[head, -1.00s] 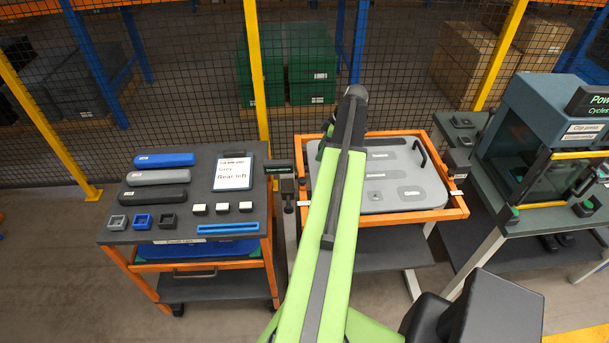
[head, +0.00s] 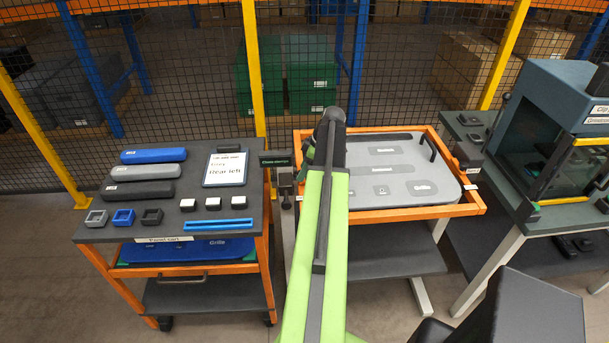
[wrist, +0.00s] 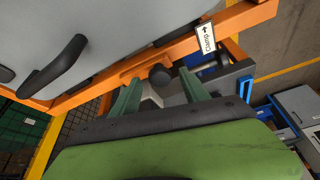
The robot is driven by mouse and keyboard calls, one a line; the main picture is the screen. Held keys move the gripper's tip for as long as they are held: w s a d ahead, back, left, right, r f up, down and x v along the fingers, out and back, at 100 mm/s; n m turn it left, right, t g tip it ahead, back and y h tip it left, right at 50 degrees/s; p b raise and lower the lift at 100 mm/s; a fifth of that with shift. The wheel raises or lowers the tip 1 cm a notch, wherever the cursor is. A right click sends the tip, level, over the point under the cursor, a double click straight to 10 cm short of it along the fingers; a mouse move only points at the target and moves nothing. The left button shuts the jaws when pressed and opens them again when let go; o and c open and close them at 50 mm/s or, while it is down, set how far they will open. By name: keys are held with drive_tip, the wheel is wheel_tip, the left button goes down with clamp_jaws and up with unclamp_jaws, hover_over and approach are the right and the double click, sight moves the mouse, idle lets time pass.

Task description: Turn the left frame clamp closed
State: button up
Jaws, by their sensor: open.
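The orange frame (head: 398,216) holds a grey door panel (head: 400,185) with a dark handle. In the wrist view, the left clamp's dark round knob (wrist: 160,75) sits on the orange frame rail (wrist: 215,35), beside a white "Clamp" label (wrist: 206,38) with an arrow. My gripper (wrist: 160,84) is open, with one green finger on each side of the knob. I cannot tell whether either finger touches it. In the head view my arm hides most of my gripper and the clamp.
A cart (head: 165,233) with handles, small blocks and an order tablet (head: 225,168) stands left of the frame. A "Close clamps" sign (head: 275,162) stands between them. A press machine (head: 560,130) is at right. A mesh fence runs behind.

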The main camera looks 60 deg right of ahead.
drive_tip(key=shift+r, duration=0.1)
drive_tip(key=shift+c, duration=0.3)
clamp_jaws()
idle(0.9)
